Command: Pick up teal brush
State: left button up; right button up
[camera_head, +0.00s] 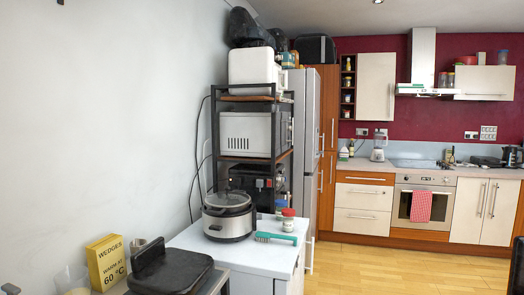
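The teal brush (276,238) lies flat on the white countertop (206,240), near its right side. Its handle points left toward the slow cooker, and its head is at the right. It lies just in front of a small white container with a red lid (288,219). Nothing covers the brush. I see no gripper fingers in the head view. Dark parts show at the lower left corner and at the right edge, but I cannot tell what they are.
A silver slow cooker (228,217) stands left of the brush. A dark closed appliance (170,270), a yellow box (106,262) and a glass (72,281) are in front at left. A black rack (215,130) with appliances rises behind. Wooden floor (400,272) at right is clear.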

aim_at(264, 237)
jog(key=i+l+z, duration=0.1)
jog(key=i+z, duration=0.2)
jog(key=i, duration=0.8)
